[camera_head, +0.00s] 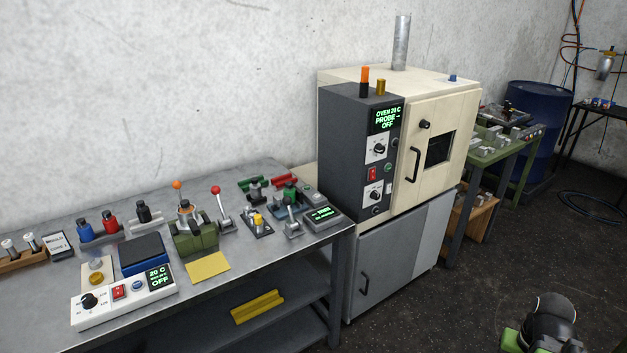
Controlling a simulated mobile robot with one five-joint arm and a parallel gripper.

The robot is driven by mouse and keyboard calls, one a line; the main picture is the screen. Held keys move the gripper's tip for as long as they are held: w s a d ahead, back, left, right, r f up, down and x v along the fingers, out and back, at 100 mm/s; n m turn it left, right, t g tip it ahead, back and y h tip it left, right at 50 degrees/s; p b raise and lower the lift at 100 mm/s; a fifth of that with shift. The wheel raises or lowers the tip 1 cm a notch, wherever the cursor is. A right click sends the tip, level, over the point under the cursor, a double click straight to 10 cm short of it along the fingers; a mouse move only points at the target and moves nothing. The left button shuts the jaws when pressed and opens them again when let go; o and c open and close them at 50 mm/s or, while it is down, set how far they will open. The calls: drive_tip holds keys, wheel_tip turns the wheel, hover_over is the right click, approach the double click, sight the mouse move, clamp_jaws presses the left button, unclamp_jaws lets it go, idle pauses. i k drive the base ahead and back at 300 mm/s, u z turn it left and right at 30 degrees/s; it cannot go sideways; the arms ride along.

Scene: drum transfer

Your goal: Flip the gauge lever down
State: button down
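Several small levers stand on the grey metal bench, and I cannot tell for sure which is the gauge lever. A grey lever (291,221) stands beside a grey box with a lit green display (322,212) at the bench's right end; its arm points up. A lever with a red ball (216,190) stands tilted to the left of it. An orange-ball lever (177,185) rises at a green fixture (195,236). A dark, green-trimmed part at the bottom right looks like my arm; my gripper's fingers do not show.
A cream oven (440,110) with a dark control panel stands right of the bench (60,290). A white control box (122,297), blue block (145,253) and yellow pad (207,267) crowd the bench's front. A blue drum (540,125) stands behind. The floor (450,300) before the oven is clear.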

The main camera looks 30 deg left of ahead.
sight(287, 201)
drive_tip(key=i, duration=0.8)
drive_tip(key=u, duration=0.1)
drive_tip(key=k, duration=0.1)
drive_tip(key=u, duration=3.65)
drive_tip(key=i, duration=0.95)
